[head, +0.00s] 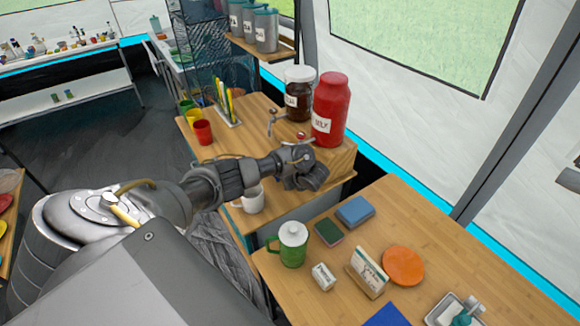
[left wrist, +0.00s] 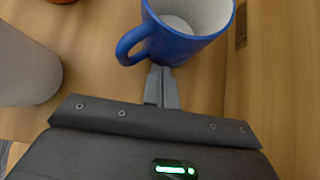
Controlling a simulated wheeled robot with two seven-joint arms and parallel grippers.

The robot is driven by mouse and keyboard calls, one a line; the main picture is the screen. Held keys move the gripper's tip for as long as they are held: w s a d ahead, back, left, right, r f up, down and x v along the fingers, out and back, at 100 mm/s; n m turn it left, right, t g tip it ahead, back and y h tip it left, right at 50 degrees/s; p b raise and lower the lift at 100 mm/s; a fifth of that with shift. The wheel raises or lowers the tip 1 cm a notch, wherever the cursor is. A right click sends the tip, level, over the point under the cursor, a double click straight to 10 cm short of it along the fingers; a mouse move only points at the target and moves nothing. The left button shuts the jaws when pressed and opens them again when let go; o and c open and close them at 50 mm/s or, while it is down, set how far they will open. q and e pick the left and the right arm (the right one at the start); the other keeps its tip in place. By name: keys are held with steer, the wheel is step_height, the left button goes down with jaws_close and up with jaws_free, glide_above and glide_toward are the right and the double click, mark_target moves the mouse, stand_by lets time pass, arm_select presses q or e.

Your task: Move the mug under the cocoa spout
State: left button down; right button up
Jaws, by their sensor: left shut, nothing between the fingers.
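A blue mug (left wrist: 188,32) stands at the top of the left wrist view, with its handle toward the left. My left gripper (left wrist: 162,72) is shut and empty, its fingertips close to the mug's near side by the handle; I cannot tell if they touch. In the head view my left gripper (head: 306,178) is over the front of the wooden counter (head: 250,112), and I cannot make out the blue mug there. A dark brown jar (head: 298,98) with a metal spout (head: 271,122) stands behind. A red jar (head: 329,112) has another spout (head: 298,141). My right gripper is not in view.
A white mug (head: 253,200) stands below my left forearm. Red (head: 203,133) and yellow cups stand at the counter's left. A nearer table (head: 450,245) holds a green pitcher (head: 292,245), an orange plate (head: 403,266) and small boxes.

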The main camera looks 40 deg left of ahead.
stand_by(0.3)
arm_select(q)
steer(key=a+b, duration=0.1)
steer(key=a, duration=0.1)
steer(key=w+a+b, duration=0.1)
steer(key=a+b, duration=0.1)
steer(key=a, duration=0.1)
steer(key=w+a+b, duration=0.1)
steer(key=a, duration=0.1)
steer(key=shift+w+a+f+b, duration=0.25)
steer(key=shift+a+f+b, duration=0.05)
steer(key=shift+w+a+r, duration=0.15)
steer(key=shift+a+r, duration=0.1)
steer(key=shift+a, duration=0.15)
steer(key=shift+d, duration=0.1)
steer(key=shift+d+r+p, duration=0.15)
steer(key=shift+d+p, duration=0.05)
steer(key=shift+p, duration=0.15)
steer(key=d+p, duration=0.1)
steer(key=s+d+p, duration=0.1)
steer(key=d+p, duration=0.1)
steer(key=d, duration=0.1)
steer(key=shift+s+r+p, duration=0.2)
steer(key=shift+r+p, duration=0.15)
steer(key=shift+p, duration=0.05)
steer(key=p+v, duration=0.3)
steer(key=v, duration=0.6)
